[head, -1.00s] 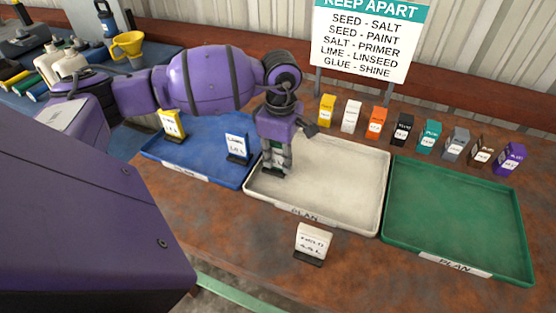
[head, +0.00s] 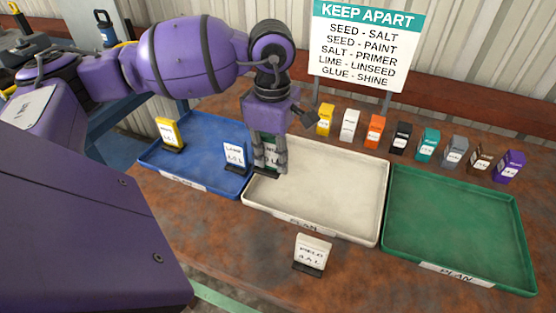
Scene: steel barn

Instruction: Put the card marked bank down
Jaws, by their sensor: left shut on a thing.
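My left gripper (head: 268,158) points down over the left end of the white tray (head: 345,165). It is shut on a card with a green top and a white face (head: 270,153), mostly hidden by the fingers. The lettering on it is too small and covered to read. I cannot tell whether the card's foot touches the tray. A blue-topped card (head: 235,157) stands close to the left in the blue tray (head: 205,178), and a yellow card (head: 170,133) stands farther left there. My right gripper is not in view.
A white card (head: 311,252) stands on the rusty bench before the white tray. The green tray (head: 460,215) at the right is empty. Several coloured packs, such as the orange one (head: 375,131), line the back. A keep-apart sign (head: 365,45) stands behind them.

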